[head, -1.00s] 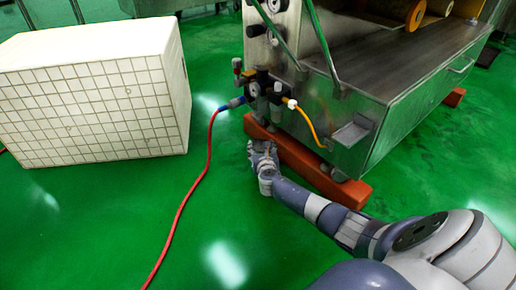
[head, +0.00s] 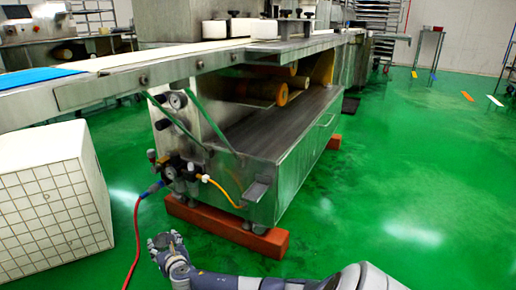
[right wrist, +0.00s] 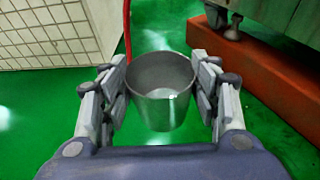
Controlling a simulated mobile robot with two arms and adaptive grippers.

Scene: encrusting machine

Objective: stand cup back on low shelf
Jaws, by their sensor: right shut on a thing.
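A grey metal cup (right wrist: 161,98) stands upright between the two fingers of my right gripper (right wrist: 161,68) in the right wrist view. The gripper is shut on its sides, with the cup above the green floor. In the head view my right gripper (head: 166,242) is low, in front of the machine's red foot beam; the cup is hard to make out there. The machine has a low, flat, dark metal deck (head: 270,125) below its conveyor, higher than the gripper and to its right. I cannot tell for certain that this is the low shelf. My left gripper is not in view.
The red beam (head: 225,226) lies under the machine. Valves with an orange hose (head: 222,190) and a red hose (head: 135,235) stick out at its near corner. A white tiled block (head: 52,205) stands at left. The green floor (head: 400,190) at right is clear.

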